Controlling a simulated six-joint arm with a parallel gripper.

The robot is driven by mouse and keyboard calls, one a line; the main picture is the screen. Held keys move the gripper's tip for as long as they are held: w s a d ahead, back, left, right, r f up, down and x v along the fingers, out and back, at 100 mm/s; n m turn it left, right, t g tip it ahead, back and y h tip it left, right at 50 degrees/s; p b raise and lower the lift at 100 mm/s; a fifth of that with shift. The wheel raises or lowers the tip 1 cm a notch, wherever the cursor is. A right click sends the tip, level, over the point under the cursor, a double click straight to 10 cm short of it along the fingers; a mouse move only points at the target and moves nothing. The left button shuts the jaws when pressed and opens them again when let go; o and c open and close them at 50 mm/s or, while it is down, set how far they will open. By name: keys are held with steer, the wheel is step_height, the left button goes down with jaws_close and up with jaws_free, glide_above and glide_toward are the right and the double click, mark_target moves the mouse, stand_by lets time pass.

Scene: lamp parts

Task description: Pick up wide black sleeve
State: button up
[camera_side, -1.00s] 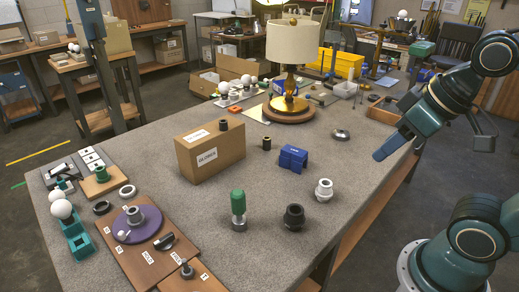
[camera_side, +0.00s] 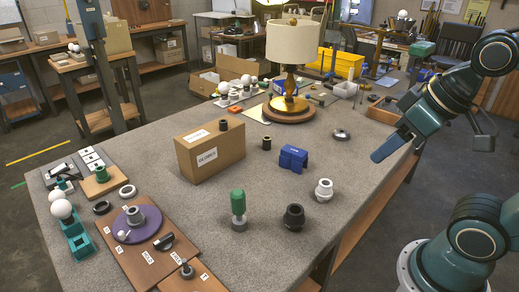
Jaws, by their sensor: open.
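A wide black sleeve (camera_side: 293,217) stands upright on the grey table near its front edge, right of the green-topped cylinder. It looks like a short dark cylinder with a broader middle. My gripper (camera_side: 378,156) hangs over the right edge of the table, above and to the right of the sleeve and well apart from it. It is open and holds nothing that I can see. The gap between its fingers is hard to make out from this side.
Near the sleeve stand a white socket (camera_side: 324,190), a green-topped cylinder (camera_side: 238,208) and a blue block (camera_side: 293,159). A cardboard box (camera_side: 210,155) and a lamp (camera_side: 291,65) stand farther back. Brown boards (camera_side: 150,255) with parts lie at left.

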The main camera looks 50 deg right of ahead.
steer(key=w+d+r+n, duration=0.15)
steer(key=w+r, duration=0.25)
steer(key=w, duration=0.8)
steer(key=n+g+y, duration=0.2)
steer(key=n, duration=0.2)
glide_above(269, 138)
steer(key=s+d, duration=0.2)
steer(key=s, duration=0.2)
step_height(269, 138, down, 19)
steer(key=shift+d, duration=0.2)
steer(key=shift+f, duration=0.1)
steer(key=shift+x, duration=4.3)
